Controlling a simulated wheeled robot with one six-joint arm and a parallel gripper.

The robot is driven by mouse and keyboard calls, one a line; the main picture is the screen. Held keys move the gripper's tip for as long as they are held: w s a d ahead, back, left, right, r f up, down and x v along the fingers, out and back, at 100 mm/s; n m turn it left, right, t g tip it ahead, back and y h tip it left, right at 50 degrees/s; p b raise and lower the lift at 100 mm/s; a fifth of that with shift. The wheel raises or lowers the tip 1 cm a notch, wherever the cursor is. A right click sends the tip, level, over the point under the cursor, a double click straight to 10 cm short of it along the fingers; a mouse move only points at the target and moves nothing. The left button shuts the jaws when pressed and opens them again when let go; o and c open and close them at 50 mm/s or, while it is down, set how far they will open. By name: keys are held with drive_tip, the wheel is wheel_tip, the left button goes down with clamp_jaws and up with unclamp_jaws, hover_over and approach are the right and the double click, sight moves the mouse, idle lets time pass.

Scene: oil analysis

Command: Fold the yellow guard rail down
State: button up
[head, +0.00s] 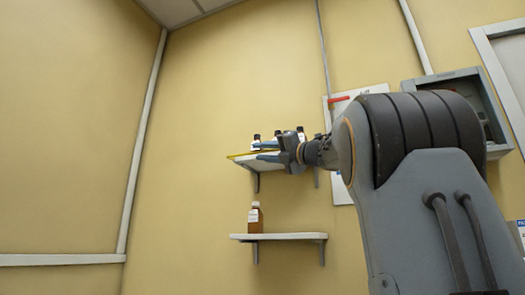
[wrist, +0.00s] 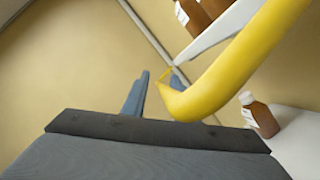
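The yellow guard rail (head: 240,155) runs along the edge of the upper wall shelf (head: 292,165). In the wrist view the yellow guard rail (wrist: 225,75) crosses large from the upper right and bends near the fingers. My gripper (head: 260,150) is at the upper shelf, at the height of the rail. In the wrist view my gripper (wrist: 161,76) has its two blue fingers apart. The rail's bend lies at the gap and hides part of the right finger. I cannot tell whether they touch.
Several brown bottles (head: 300,132) with dark caps stand on the upper shelf behind the gripper. A lower shelf (head: 280,236) holds one brown bottle (head: 255,218). A grey wall cabinet (head: 494,110) is at the right. The wall left of the shelves is clear.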

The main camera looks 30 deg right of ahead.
drive_tip(key=shift+w, duration=0.15)
clamp_jaws()
drive_tip(key=r+m+p, duration=0.1)
drive_tip(key=p, duration=0.1)
drive_tip(key=shift+p, duration=0.3)
drive_tip(key=m+p, duration=0.1)
drive_tip(key=p, duration=0.1)
drive_tip(key=r+m+h+p, duration=0.1)
drive_tip(key=p, duration=0.1)
drive_tip(key=shift+m+g+p, duration=0.3)
drive_tip(key=shift+m+p, duration=0.1)
drive_tip(key=shift+m+h+p, duration=0.3)
drive_tip(key=shift+h+p, duration=0.1)
drive_tip(key=shift+p, duration=0.1)
